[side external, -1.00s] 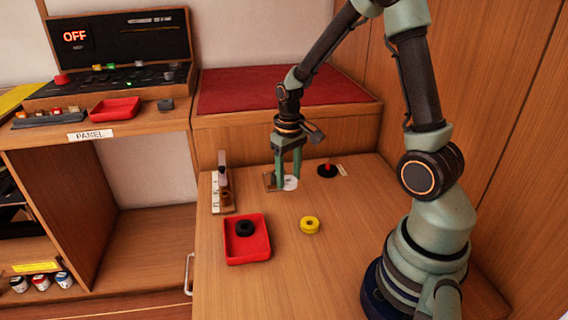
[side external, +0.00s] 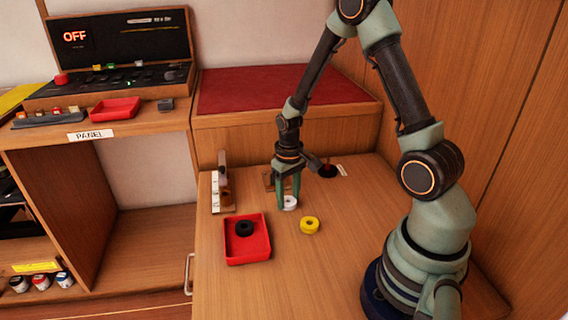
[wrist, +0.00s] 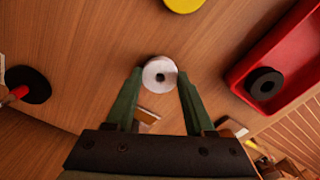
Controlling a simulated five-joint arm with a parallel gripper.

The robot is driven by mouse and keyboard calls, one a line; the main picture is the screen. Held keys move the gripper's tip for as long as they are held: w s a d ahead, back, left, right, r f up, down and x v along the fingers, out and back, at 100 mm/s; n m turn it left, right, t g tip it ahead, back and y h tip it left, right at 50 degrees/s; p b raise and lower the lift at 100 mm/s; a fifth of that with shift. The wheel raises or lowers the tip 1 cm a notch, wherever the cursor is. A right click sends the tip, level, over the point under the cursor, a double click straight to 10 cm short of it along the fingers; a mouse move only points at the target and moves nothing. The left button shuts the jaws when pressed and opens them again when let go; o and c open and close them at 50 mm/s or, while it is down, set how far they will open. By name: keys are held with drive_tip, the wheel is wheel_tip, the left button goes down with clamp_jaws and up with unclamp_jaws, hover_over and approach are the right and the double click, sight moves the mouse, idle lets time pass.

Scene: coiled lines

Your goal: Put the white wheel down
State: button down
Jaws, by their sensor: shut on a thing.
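The white wheel (side external: 289,203) is a small round disc with a dark centre hole. It also shows in the wrist view (wrist: 160,73), between the tips of my two green fingers. My gripper (side external: 286,202) is shut on it, with the fingers pointing down at the wooden bench top. The wheel is at or just above the bench; I cannot tell if it touches. Part of it is hidden by a finger in the side view.
A yellow wheel (side external: 309,225) lies close in front, to the right. A red tray (side external: 235,258) holding a black wheel (side external: 244,228) stands to the left. A black disc with a red peg (side external: 327,170) is behind right. Bare bench lies in front.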

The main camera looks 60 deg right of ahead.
drive_tip(key=shift+c, duration=1.3)
unclamp_jaws()
wheel_tip(320, 180, up, 12)
drive_tip(key=s+a+r+n+t, duration=0.3)
drive_tip(key=s+a+r+t, duration=0.2)
drive_tip(key=a+r, duration=0.6)
drive_tip(key=shift+s+a+r+t, duration=0.3)
drive_tip(key=shift+s+r, duration=0.25)
drive_tip(key=shift+r, duration=0.25)
